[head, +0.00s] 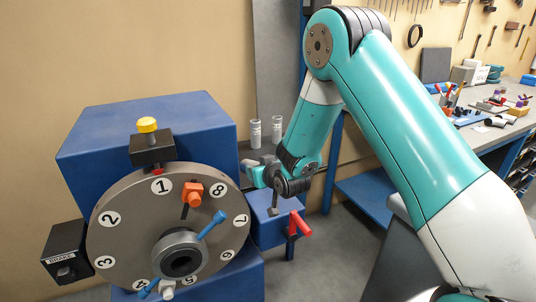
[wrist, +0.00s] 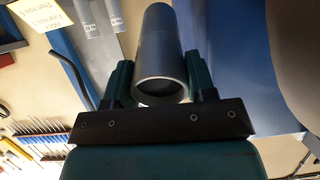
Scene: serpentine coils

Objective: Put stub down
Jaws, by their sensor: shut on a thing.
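The stub (wrist: 158,45) is a grey hollow cylinder in the wrist view, with its round open end toward the camera. My gripper (wrist: 160,75) is shut on it, with one dark green finger on each side. In the head view my gripper (head: 258,172) is just right of the numbered wheel, above a small blue box; the stub cannot be made out there. What lies directly under the stub is hidden.
A large grey numbered wheel (head: 118,232) with a red block (head: 192,192) and blue handles stands at left, close to my gripper. A small blue box (head: 268,232) with a red lever (head: 300,223) is below. Two grey canisters (head: 277,130) stand behind. A cluttered workbench (head: 490,135) is at right.

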